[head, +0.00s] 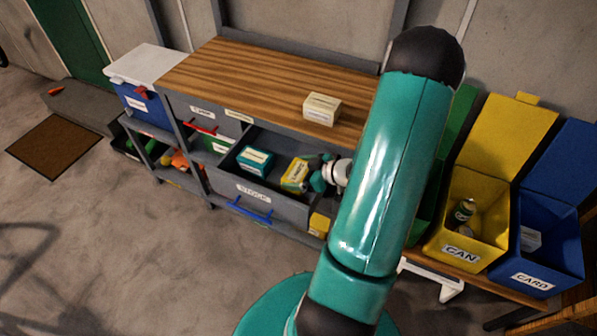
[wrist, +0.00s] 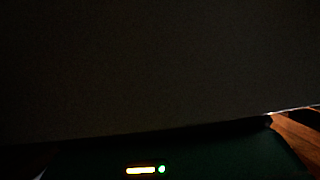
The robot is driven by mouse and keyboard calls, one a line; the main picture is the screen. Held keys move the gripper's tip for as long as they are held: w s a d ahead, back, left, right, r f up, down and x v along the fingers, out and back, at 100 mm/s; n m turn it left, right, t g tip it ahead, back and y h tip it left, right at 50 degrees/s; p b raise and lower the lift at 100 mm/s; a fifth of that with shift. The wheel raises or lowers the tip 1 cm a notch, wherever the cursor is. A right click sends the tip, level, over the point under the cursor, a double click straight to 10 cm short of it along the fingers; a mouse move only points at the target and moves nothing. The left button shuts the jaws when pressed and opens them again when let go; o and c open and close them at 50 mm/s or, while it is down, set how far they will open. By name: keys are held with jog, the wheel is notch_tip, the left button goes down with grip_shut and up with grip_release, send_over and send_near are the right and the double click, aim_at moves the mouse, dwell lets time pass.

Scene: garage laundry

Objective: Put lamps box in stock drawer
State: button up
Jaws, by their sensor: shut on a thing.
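The stock drawer (head: 262,205) is pulled out under the workbench, with a "STOCK" label and a blue handle on its front. A yellow box (head: 294,176) with a white label is at the right part of the drawer opening, tilted. Its print is too small to read, so I cannot confirm that it is the lamps box. My gripper (head: 313,179) comes in from the right and is shut on the yellow box. I cannot tell whether the box touches the drawer floor. The wrist view is nearly all dark, with a close surface filling it.
A teal box (head: 255,159) lies in the drawer, left of the yellow one. A cream box (head: 322,108) sits on the wooden bench top (head: 255,80). Yellow (head: 484,198) and blue (head: 548,262) open bins stand to the right. The floor in front is clear.

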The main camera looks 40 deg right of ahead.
jog(key=shift+f, duration=0.15)
jog(key=o, duration=0.8)
jog(key=shift+f, duration=0.1)
jog(key=shift+c, duration=0.2)
jog(key=shift+s+d+r, duration=0.15)
jog(key=shift+s+r, duration=0.05)
jog(key=shift+r, duration=0.2)
jog(key=v, duration=1.1)
jog(key=shift+s, duration=0.2)
jog(key=shift+r, duration=0.1)
